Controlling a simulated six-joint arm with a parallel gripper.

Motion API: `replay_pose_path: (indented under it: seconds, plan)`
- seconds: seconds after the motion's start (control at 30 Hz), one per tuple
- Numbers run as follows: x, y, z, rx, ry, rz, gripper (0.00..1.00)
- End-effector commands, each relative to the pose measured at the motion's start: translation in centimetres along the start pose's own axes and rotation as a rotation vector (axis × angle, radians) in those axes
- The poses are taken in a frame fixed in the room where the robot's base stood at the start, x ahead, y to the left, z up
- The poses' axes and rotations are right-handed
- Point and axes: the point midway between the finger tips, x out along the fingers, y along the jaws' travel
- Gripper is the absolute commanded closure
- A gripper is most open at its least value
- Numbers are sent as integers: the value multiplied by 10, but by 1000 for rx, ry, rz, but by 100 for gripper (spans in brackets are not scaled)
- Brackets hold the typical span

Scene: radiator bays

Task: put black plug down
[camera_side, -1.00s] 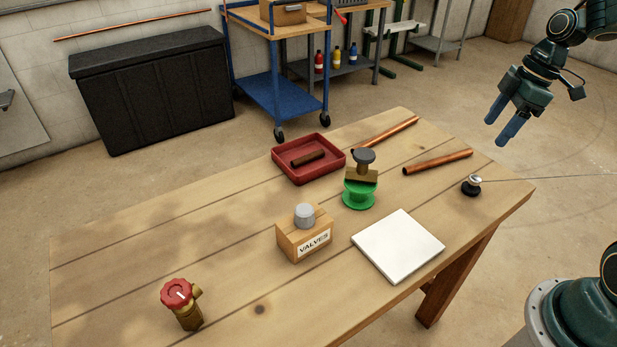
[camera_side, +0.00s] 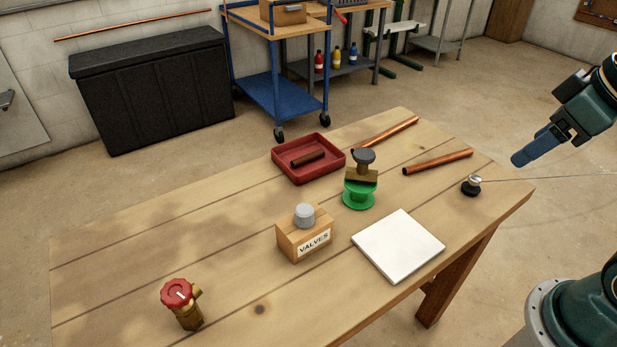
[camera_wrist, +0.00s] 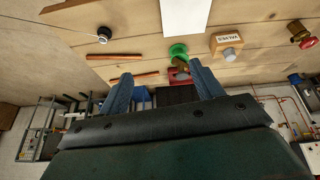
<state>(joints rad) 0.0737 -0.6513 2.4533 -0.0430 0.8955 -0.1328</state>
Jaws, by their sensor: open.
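A dark grey-black round-headed piece (camera_side: 363,156) with a brass body stands on a green spool-like stand (camera_side: 358,196). A small black base with a silver knob (camera_side: 471,187) sits at the table's right end, a thin line running from it. I cannot tell which is the black plug. My gripper (camera_side: 526,158) is open and empty in the air beyond the table's right end, apart from everything. In the wrist view its two blue fingers (camera_wrist: 163,88) are spread; the green stand (camera_wrist: 178,50) shows beyond them.
A white pad (camera_side: 398,246) lies bare at front right. A wooden VALVES block (camera_side: 304,242) holds a grey knob. A red tray (camera_side: 283,172) holds a brown tube. Copper pipes (camera_side: 437,162) lie at the back right. A red-knobbed brass valve (camera_side: 180,300) stands at front left.

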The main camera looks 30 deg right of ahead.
Motion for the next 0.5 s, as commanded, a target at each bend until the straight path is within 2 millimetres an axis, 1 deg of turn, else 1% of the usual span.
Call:
replay_pose_path:
  seconds: [0.1, 0.2, 0.5]
  plan:
    - [-5, -6, 10, 54, 31, -1, 34]
    - [-7, -8, 15, 86, 44, -2, 34]
    - [-8, -8, 17, 102, 47, -3, 34]
